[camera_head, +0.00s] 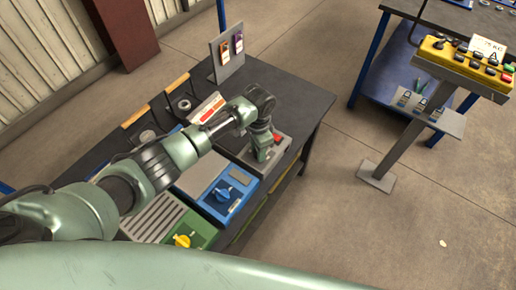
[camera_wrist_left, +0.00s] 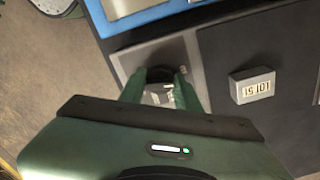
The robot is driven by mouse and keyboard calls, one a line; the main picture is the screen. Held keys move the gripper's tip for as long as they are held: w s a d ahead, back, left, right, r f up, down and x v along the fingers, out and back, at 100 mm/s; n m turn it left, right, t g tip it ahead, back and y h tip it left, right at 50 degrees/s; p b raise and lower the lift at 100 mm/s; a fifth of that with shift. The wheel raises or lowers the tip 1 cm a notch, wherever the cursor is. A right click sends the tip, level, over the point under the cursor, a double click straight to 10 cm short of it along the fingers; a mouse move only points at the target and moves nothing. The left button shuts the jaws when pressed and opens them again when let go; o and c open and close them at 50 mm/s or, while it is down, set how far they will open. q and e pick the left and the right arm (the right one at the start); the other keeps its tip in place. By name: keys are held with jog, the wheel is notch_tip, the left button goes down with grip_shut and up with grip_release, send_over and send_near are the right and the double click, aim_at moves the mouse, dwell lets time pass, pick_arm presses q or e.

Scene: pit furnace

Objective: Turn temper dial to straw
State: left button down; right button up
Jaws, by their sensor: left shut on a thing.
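My left gripper (camera_head: 264,154) reaches down over the front of a grey unit (camera_head: 243,157) at the right end of the dark bench. In the left wrist view its two green fingers (camera_wrist_left: 160,82) are shut on a black dial (camera_wrist_left: 160,74) on a grey panel (camera_wrist_left: 127,63). The fingers stand on either side of the dial and cover part of it. Small pale markings lie by the dial, too small to read. The dial is hidden by my gripper in the head view. My right gripper is not in view.
A small grey block marked with digits (camera_wrist_left: 252,85) is near my gripper. A yellow control box (camera_head: 462,62) stands on a post at right.

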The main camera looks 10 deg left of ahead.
pick_arm(q)
jog(key=m+p, duration=0.1)
jog(key=m, duration=0.4)
jog(key=shift+w, duration=0.1)
dwell(0.5)
jog(key=c, duration=1)
grip_release()
jog(key=shift+c, duration=0.2)
notch_tip(320, 180, up, 8)
jog(key=shift+f, duration=0.1)
